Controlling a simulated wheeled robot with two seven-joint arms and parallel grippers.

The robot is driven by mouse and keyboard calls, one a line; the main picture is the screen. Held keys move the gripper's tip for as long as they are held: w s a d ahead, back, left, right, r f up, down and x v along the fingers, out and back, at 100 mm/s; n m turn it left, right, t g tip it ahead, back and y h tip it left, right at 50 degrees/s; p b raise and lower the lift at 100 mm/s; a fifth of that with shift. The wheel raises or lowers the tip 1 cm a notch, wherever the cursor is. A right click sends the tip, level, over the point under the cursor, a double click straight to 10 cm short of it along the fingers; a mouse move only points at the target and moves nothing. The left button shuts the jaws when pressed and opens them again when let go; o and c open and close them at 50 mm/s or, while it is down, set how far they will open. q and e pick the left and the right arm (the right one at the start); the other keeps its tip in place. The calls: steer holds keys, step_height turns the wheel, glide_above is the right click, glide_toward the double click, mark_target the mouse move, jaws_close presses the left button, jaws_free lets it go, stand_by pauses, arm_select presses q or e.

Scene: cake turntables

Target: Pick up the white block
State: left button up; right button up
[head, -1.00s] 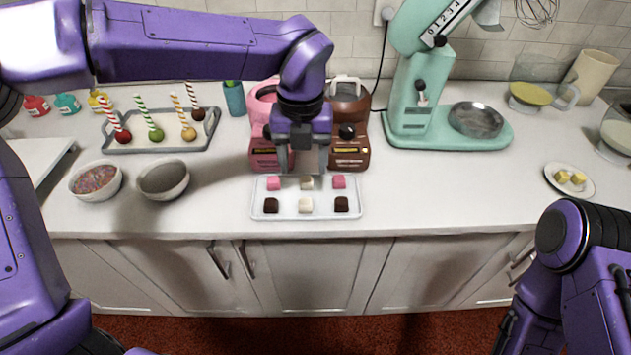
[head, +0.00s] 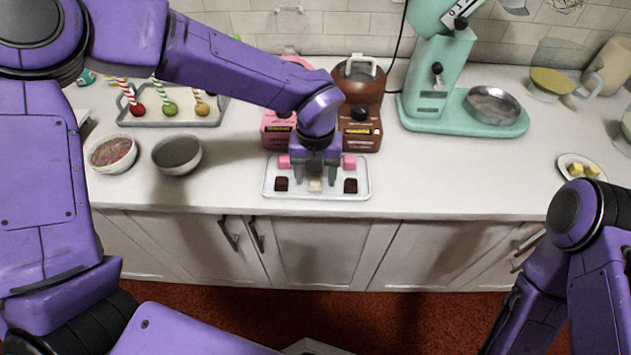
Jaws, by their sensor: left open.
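A white block (head: 315,185) is in the front row of a pale tray (head: 366,178) on the counter, between two dark brown blocks. My left gripper (head: 316,177) points down over the middle of the tray, open, with a finger to either side of the white block in the picture. I cannot tell whether the fingertips are level with it or still above it. The back row's middle spot, where another white block showed earlier, is hidden behind the gripper. My right arm comes in at the lower right; its gripper does not show.
Pink blocks (head: 349,162) and dark brown blocks (head: 281,184) flank the gripper on the tray. A brown melting pot (head: 358,90) stands close behind. Two bowls (head: 177,155) are to the left, a mint mixer (head: 440,80) to the right.

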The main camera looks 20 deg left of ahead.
arm_select(q)
steer(key=c, duration=1.1)
steer(key=shift+r, duration=0.1)
steer(key=shift+r, duration=0.25)
step_height(320, 180, up, 3)
steer(key=shift+f, duration=0.1)
steer(key=s+r+b, duration=0.1)
steer(key=s+r, duration=0.2)
steer(key=s, duration=0.1)
steer(key=s+r+b, duration=0.1)
steer(key=s+r, duration=0.2)
steer(key=s, duration=0.2)
steer(key=s+r+b, duration=0.2)
steer(key=s+r, duration=0.1)
steer(key=s, duration=0.2)
steer(key=shift+a+r, duration=0.25)
steer(key=shift+r, duration=0.05)
